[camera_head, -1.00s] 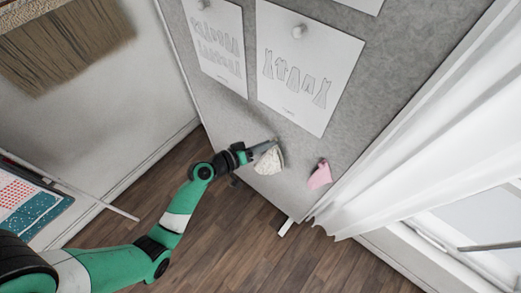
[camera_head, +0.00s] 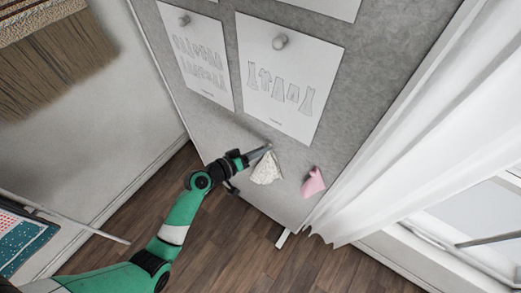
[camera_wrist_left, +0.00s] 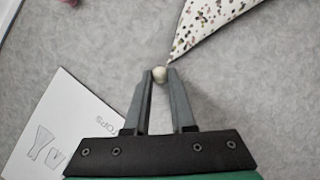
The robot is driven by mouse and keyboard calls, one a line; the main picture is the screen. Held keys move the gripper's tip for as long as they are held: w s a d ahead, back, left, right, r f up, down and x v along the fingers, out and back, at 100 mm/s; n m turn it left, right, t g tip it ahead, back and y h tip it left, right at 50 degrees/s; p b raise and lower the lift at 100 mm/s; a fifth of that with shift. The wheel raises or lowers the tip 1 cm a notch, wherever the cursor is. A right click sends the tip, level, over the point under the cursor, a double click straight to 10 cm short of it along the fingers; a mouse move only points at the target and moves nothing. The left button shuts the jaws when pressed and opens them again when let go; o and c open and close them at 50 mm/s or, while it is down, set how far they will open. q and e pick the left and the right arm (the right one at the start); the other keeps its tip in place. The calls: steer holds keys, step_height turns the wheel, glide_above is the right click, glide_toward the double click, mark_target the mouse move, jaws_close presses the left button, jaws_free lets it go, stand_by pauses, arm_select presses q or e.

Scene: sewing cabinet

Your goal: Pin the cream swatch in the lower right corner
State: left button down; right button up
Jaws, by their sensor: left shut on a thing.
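The cream swatch (camera_head: 266,169) is a speckled cloth on the lower part of the grey pinboard (camera_head: 372,85), left of a pink swatch (camera_head: 313,183). My left gripper (camera_head: 267,148) is at its top edge. In the left wrist view, the fingertips (camera_wrist_left: 160,74) are shut on a small pale round pin head (camera_wrist_left: 160,75). The pin head touches a narrow corner of the swatch (camera_wrist_left: 208,27), which spreads away from the fingers. The pin's point is hidden, so I cannot tell how deep it sits. My right gripper is not in view.
Two pattern sheets (camera_head: 290,110) (camera_head: 197,85) are pinned above on the board. A white curtain (camera_head: 400,150) hangs along the right. Wooden floor (camera_head: 200,250) shows below. A woven fringed hanging (camera_head: 50,70) is at the upper left.

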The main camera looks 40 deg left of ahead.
arm_select(q)
steer(key=shift+w, duration=0.3)
stand_by(0.4)
steer(key=c, duration=0.7)
jaws_free()
steer(key=shift+s, duration=0.1)
steer(key=p+v, duration=0.1)
steer(key=v, duration=1)
steer(key=shift+s+a+r+p, duration=0.1)
steer(key=shift+s+p, duration=0.1)
steer(key=shift+p, duration=0.2)
